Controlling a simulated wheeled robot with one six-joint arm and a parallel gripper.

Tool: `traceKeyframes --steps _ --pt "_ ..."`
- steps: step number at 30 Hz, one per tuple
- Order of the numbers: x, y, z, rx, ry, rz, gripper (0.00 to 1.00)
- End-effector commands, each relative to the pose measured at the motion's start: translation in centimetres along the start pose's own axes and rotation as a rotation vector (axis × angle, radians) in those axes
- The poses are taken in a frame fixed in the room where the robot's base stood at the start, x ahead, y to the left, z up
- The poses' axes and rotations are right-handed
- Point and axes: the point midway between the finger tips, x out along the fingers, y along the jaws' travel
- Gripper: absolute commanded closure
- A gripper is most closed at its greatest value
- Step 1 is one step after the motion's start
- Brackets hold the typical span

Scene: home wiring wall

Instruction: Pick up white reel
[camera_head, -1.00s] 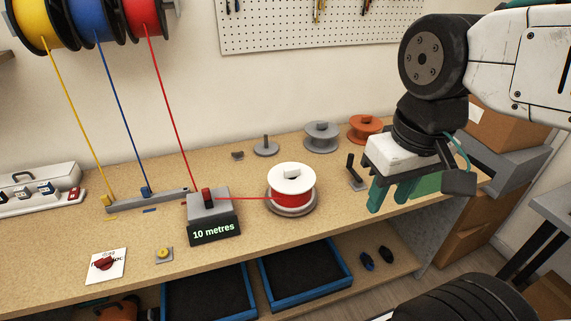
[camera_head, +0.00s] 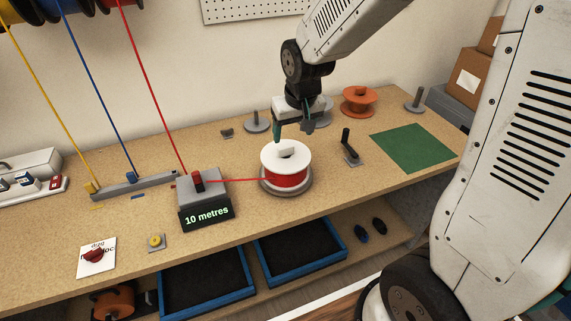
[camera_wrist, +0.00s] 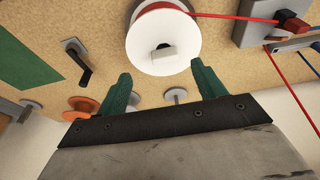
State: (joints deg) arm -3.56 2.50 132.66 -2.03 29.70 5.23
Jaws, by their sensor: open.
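The white reel (camera_head: 286,162) is wound with red wire and sits upright on a grey round base on the bench. A red wire runs left from it to the grey "10 metres" block (camera_head: 203,199). My gripper (camera_head: 293,131) is open and empty, above and just behind the reel in the head view. In the wrist view the reel (camera_wrist: 163,45) lies beyond the open fingertips (camera_wrist: 160,75), near the top edge. The fingers do not touch the reel there.
A crank handle (camera_head: 348,147) and a green mat (camera_head: 412,147) lie right of the reel. An orange reel (camera_head: 358,101) and a grey spindle stand (camera_head: 257,122) are behind. Blue trays (camera_head: 300,249) sit on the shelf below. Yellow and blue wires run down at the left.

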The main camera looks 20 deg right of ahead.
Motion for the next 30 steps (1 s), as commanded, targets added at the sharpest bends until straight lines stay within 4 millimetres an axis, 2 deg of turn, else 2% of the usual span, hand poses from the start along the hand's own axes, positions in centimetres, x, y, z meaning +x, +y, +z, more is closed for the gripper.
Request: traceKeyframes --steps 21,29,30 --pt "8.5 -0.6 -1.3 -0.001 0.004 -0.001 0.31" --pt "8.8 -0.6 -1.4 0.000 0.006 -0.001 0.31" --pt "8.8 -0.6 -1.4 0.000 0.006 -0.001 0.34"
